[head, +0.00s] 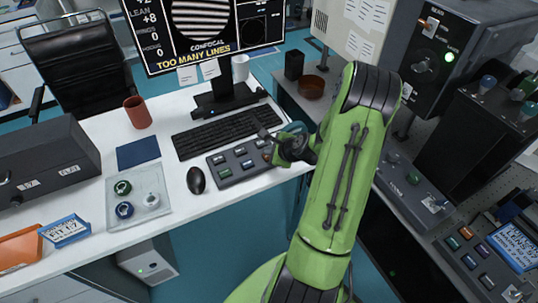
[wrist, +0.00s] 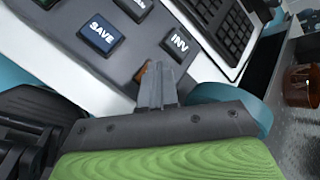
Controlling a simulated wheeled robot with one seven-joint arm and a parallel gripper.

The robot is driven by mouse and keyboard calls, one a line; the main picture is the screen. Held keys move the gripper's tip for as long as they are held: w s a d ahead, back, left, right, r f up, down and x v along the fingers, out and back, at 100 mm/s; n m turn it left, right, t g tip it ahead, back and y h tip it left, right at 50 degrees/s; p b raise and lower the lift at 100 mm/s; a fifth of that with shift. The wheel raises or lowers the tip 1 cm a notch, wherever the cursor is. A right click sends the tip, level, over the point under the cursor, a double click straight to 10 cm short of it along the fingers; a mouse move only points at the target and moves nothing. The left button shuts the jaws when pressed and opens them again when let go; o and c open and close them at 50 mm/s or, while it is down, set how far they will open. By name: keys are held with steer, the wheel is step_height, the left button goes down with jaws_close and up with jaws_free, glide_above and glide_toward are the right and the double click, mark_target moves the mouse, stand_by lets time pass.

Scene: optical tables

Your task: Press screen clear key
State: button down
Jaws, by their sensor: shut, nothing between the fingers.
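The grey keypad (head: 240,179) lies on the white desk in front of the keyboard, with several coloured keys. In the wrist view the blue SAVE key (wrist: 101,34) and the dark INV key (wrist: 180,41) show on it. An orange key (wrist: 140,72) is mostly hidden behind my fingers, and its label cannot be read. No key marked as clear is legible. My gripper (wrist: 154,70) is shut and empty, with its tips at the orange key; I cannot tell whether they touch it. In the head view my gripper (head: 268,140) is over the keypad's right end.
The black keyboard (head: 228,132) lies just behind the keypad, and the mouse (head: 196,180) to its left. The monitor (head: 205,35) reads TOO MANY LINES. A red mug (head: 137,112) stands farther left. Equipment benches stand to the right of my arm.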

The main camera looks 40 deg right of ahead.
stand_by(0.3)
steer(key=shift+r+p, duration=0.8)
step_height(320, 180, up, 5)
steer(key=p, duration=0.4)
steer(key=shift+r, duration=0.1)
stand_by(0.4)
